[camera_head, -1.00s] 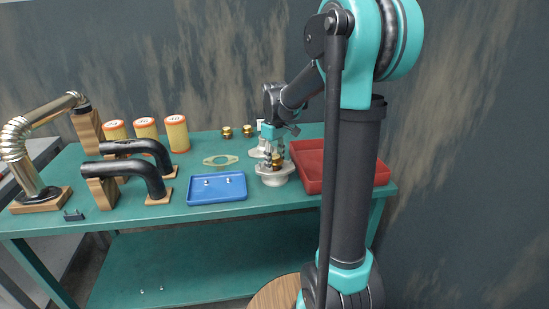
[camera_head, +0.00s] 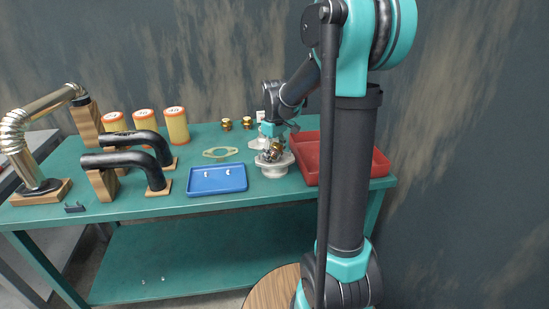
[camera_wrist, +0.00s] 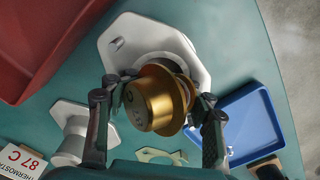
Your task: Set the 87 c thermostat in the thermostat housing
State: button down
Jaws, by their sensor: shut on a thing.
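The brass thermostat (camera_wrist: 152,104) is between the fingers of my gripper (camera_wrist: 158,96). It looks tilted, with a number on it too small to read. My gripper is shut on it, just above the pale thermostat housing (camera_wrist: 188,52). In the head view the thermostat (camera_head: 277,148) shows at the mouth of the housing (camera_head: 274,170), close to my gripper (camera_head: 272,148). The thermostat hides most of the opening, so I cannot tell whether they touch.
A red tray (camera_head: 382,168) stands right of the housing. A blue tray (camera_head: 217,190) with small bolts and a gasket (camera_head: 220,152) lie to the left. Two brass thermostats (camera_head: 226,124) (camera_head: 247,123) stand behind. Black pipes (camera_head: 125,160) and yellow filters (camera_head: 177,125) are further left.

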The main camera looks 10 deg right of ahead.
jog(key=shift+d+f, duration=0.1)
jog(key=shift+f, duration=0.4)
jog(key=shift+w+d+f, duration=0.1)
jog(key=shift+w+f, duration=0.1)
jog(key=shift+f, duration=0.05)
jog(key=shift+w+d+f, duration=0.1)
jog(key=shift+d+f, duration=0.1)
jog(key=shift+f, duration=0.55)
jog(key=shift+w+d+f, duration=0.1)
jog(key=shift+d+f, duration=0.1)
jog(key=shift+f, duration=0.5)
dwell(0.8)
jog(key=c, duration=1)
grip_release()
